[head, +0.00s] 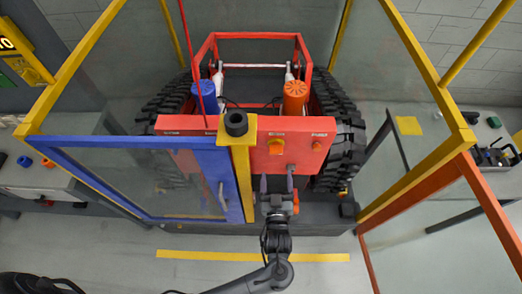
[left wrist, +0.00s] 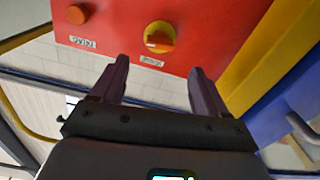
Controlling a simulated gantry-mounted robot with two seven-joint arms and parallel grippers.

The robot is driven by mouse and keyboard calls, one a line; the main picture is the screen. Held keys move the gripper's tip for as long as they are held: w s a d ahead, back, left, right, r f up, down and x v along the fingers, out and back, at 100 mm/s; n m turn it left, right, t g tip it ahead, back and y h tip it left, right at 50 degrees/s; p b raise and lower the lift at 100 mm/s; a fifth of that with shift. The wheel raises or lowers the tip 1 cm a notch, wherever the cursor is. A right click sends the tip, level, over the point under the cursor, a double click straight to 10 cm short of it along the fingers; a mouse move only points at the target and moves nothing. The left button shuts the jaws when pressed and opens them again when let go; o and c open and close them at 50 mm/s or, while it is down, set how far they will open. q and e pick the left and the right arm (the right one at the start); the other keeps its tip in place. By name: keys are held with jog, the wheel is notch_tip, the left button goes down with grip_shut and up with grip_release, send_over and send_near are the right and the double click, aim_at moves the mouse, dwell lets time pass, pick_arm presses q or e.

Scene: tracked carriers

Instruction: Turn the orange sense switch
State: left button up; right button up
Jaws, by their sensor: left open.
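The orange sense switch (head: 276,146) is a small orange knob on a yellow round base, set in the front of a red panel (head: 255,165). It also shows in the left wrist view (left wrist: 160,42), with a small label beside it. My left gripper (head: 277,174) is open and empty, its two dark fingers pointing at the panel. In the left wrist view the gap between its fingertips (left wrist: 159,65) lines up with the switch, and the fingers look short of it. My right gripper is not in view.
A second orange knob (head: 317,146) sits on the panel near the switch. A yellow post (head: 242,180) and a blue-framed door (head: 150,180) stand just left of the gripper. Black tracks (head: 345,135) flank the panel. Yellow-framed glass walls (head: 405,100) enclose the carrier.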

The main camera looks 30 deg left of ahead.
aim_at(276, 152)
pick_arm(q)
jog(key=x, duration=1)
jog(key=shift+w+r, duration=0.1)
jog(key=shift+w, duration=0.1)
jog(key=c, duration=1)
jog(key=shift+m+p, duration=0.5)
jog(key=shift+p, duration=0.05)
jog(key=shift+c, duration=0.3)
jog(key=shift+m, duration=0.3)
jog(key=o, duration=1.1)
jog(key=shift+c, duration=0.2)
jog(key=shift+s, duration=0.15)
